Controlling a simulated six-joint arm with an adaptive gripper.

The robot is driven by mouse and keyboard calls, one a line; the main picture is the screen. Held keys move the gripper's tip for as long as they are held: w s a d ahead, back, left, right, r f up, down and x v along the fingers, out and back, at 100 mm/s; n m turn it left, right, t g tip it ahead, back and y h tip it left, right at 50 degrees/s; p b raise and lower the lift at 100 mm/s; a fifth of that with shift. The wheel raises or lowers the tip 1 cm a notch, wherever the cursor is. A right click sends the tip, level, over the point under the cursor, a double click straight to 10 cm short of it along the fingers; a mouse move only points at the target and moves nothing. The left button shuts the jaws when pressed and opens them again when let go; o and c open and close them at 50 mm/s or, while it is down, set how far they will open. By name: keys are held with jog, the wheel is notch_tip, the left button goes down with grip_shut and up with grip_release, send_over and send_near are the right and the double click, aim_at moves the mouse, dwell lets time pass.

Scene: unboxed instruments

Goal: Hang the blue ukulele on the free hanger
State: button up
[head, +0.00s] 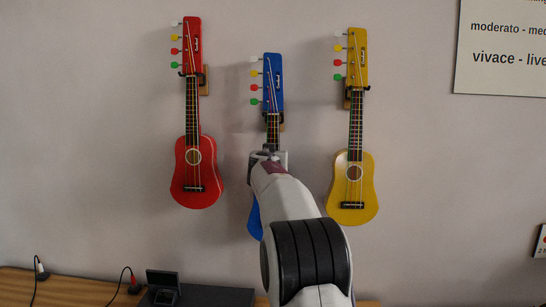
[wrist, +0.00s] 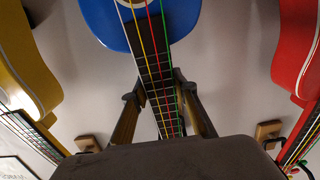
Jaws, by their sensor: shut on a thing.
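The blue ukulele (head: 273,82) is upright, head up, between the two other ukuleles in the head view. My gripper (head: 268,154) is shut on its neck, below the headstock. My arm hides much of its body, with a blue edge showing at left. In the wrist view, the blue body (wrist: 140,22) is at the top and the strung neck (wrist: 160,90) runs between my fingers (wrist: 158,88). A small dark part of the free hanger (head: 281,118) shows beside the neck, just under the headstock. I cannot tell whether the headstock rests on it.
A red ukulele (head: 194,165) hangs at left and a yellow ukulele (head: 354,185) at right, each on a wall hanger. Both flank my gripper closely in the wrist view. A wooden surface (head: 75,289) with cables and a dark box (head: 215,296) lies below. A poster is at upper right.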

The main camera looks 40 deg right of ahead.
dwell(0.6)
jog(key=o, duration=1.2)
jog(key=shift+f, duration=0.1)
jog(key=shift+f, duration=0.15)
jog(key=shift+s+a, duration=0.15)
jog(key=shift+v, duration=5.85)
